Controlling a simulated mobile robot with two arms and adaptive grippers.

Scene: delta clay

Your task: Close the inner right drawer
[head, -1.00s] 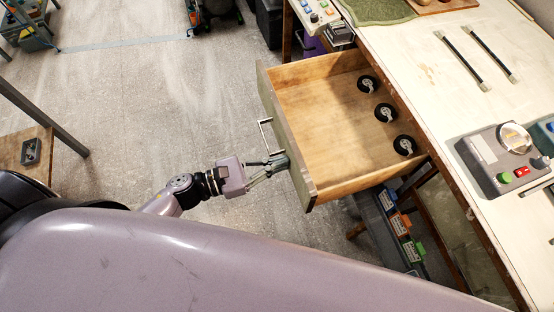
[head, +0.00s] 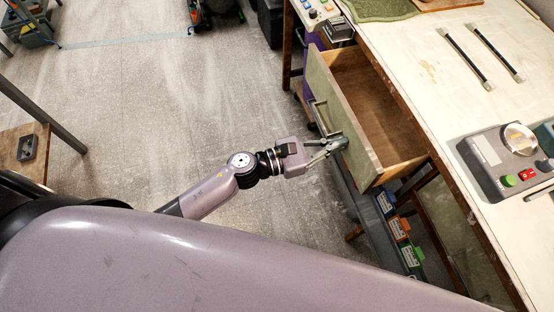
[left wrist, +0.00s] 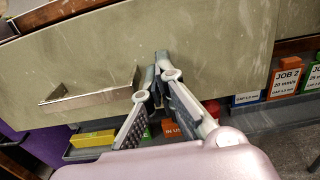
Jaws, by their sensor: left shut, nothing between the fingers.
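The wooden drawer (head: 385,112) stands partly open under the white workbench, and its inside looks bare where I can see it. Its greenish front panel (head: 342,102) carries a metal bar handle (head: 321,118), which also shows at the left in the left wrist view (left wrist: 92,99). My left gripper (head: 338,145) is shut and empty, with its fingertips against or very close to the front panel, to the right of the handle in the left wrist view (left wrist: 162,58). It is not around the handle. My right gripper is not in view.
The workbench top (head: 420,50) holds a grey control box (head: 505,155) and two black bars. Labelled bins (head: 398,228) sit on a shelf below the drawer. The floor (head: 150,110) left of the drawer is clear.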

